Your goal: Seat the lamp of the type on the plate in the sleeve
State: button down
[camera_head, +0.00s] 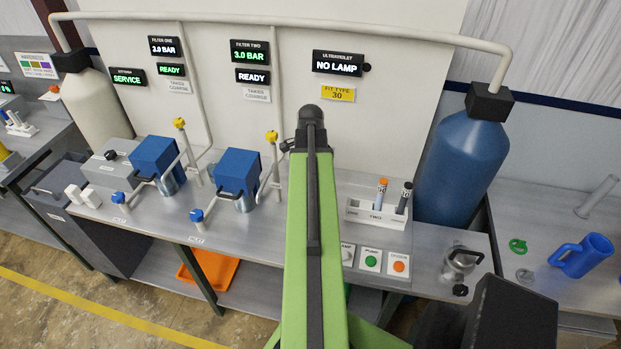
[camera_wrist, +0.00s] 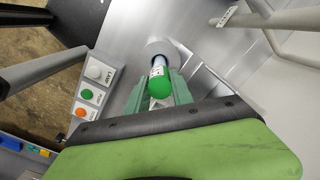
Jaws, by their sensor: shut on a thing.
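In the wrist view my gripper (camera_wrist: 158,94) is shut on a green-capped lamp (camera_wrist: 160,85) with a white label. The lamp's far end lines up with a round grey sleeve (camera_wrist: 157,48); I cannot tell how far inside it is. In the head view my green arm hides the gripper, this lamp and the sleeve. The yellow plate (camera_head: 337,93) reads "FIT TYPE 30". The display above it (camera_head: 337,64) reads "NO LAMP". A white rack (camera_head: 376,214) holds an orange-capped lamp (camera_head: 381,190) and a black-capped lamp (camera_head: 404,197).
Lamp, pump and divert buttons (camera_head: 370,261) sit at the bench's front edge. Two blue-topped filters (camera_head: 236,172) stand left of my arm. A tall blue tank (camera_head: 463,165) stands right of the rack.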

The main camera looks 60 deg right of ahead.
jog(key=c, duration=1.1)
grip_release()
notch_tip(320, 180, up, 9)
jog(key=p, duration=0.9)
jog(key=shift+f, duration=0.15)
jog(key=shift+w, duration=0.1)
jog(key=w+a+n, duration=0.6)
jog(key=w+a, duration=0.3)
jog(key=a, duration=0.4)
jog(key=w+a+n, duration=0.7)
jog(key=w+a, duration=0.3)
jog(key=a, duration=0.3)
jog(key=w+a+n, duration=0.1)
jog(key=a+n, duration=0.2)
jog(key=a, duration=0.5)
jog(key=a+n, duration=0.4)
jog(key=a, duration=0.4)
jog(key=w+a+n, duration=0.1)
jog(key=a+n, duration=0.2)
jog(key=a, duration=0.4)
jog(key=shift+w+a+n, duration=0.3)
jog(key=shift+a, duration=0.1)
